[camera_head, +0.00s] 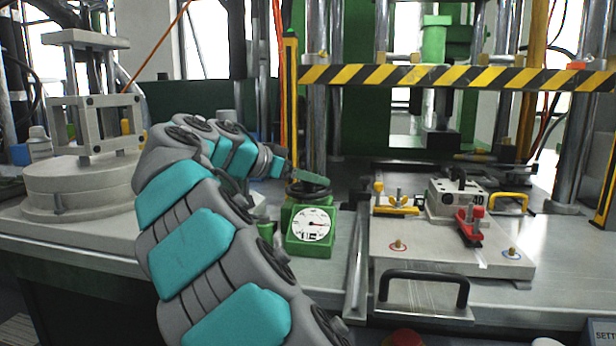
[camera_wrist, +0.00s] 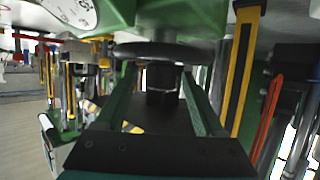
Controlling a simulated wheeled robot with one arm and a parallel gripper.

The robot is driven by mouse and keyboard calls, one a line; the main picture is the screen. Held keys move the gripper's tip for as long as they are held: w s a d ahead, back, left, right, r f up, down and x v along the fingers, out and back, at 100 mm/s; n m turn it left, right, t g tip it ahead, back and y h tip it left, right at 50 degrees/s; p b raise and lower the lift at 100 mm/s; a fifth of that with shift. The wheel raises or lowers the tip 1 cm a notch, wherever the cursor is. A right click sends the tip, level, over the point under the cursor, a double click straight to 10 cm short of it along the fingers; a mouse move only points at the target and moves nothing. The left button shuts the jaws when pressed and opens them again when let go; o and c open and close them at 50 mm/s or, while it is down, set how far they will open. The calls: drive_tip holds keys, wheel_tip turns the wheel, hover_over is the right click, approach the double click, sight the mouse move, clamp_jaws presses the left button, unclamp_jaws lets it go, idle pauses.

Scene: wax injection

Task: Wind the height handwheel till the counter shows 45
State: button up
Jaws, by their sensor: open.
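The dark round handwheel (camera_head: 308,190) lies flat on top of a green housing (camera_head: 291,240) in the head view. A white dial (camera_head: 312,224) with a black needle is on the housing's front; its small dark figures are too small to read. My gripper (camera_head: 300,173) is just above and behind the wheel, partly hidden by its own wrist. In the wrist view my gripper (camera_wrist: 160,72) is open, its two green fingers reaching toward the wheel rim (camera_wrist: 150,50). A dark hub (camera_wrist: 162,84) shows between the fingers; I cannot tell whether they touch it.
Right of the housing, a pale plate (camera_head: 420,258) with a black handle carries clamps and a metal mould block (camera_head: 455,198). A yellow-black striped bar (camera_head: 400,75) crosses above. A round grey pot (camera_head: 82,185) stands at the left. A yellow post (camera_head: 291,95) rises close behind my gripper.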

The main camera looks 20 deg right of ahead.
clamp_jaws()
idle(0.4)
drive_tip(key=shift+f+t+b, duration=0.1)
drive_tip(key=shift+t+b, duration=0.3)
drive_tip(key=shift+b, duration=0.1)
